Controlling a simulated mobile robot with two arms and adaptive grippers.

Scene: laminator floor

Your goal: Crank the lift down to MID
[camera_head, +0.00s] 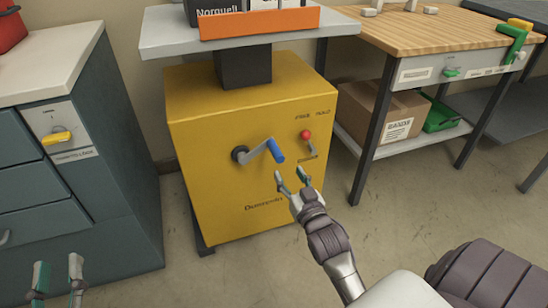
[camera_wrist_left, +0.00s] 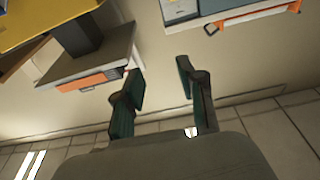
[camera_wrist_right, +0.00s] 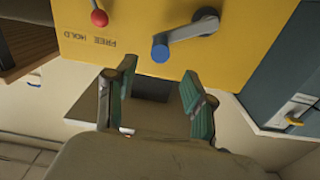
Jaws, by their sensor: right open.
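The yellow lift cabinet (camera_head: 215,95) stands in the middle of the head view with a crank on its front. The crank's grey arm (camera_head: 256,150) points right from its dark hub and ends in a blue handle (camera_head: 276,150). The right wrist view also shows the blue handle (camera_wrist_right: 160,50). A red-knobbed lever (camera_head: 306,135) sits right of the crank, near the words FREE and HOLD. My right gripper (camera_head: 291,176) is open and empty, just below and right of the handle, apart from it. My left gripper (camera_head: 58,263) is open and empty at the lower left. No MID mark is readable.
The lift's grey platform (camera_head: 170,38) carries an orange-fronted load (camera_head: 260,23). A dark drawer cabinet (camera_head: 120,150) with a yellow latch stands left. A wooden-topped bench (camera_head: 430,30) with a cardboard box (camera_head: 385,110) beneath stands right. Floor in front is clear.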

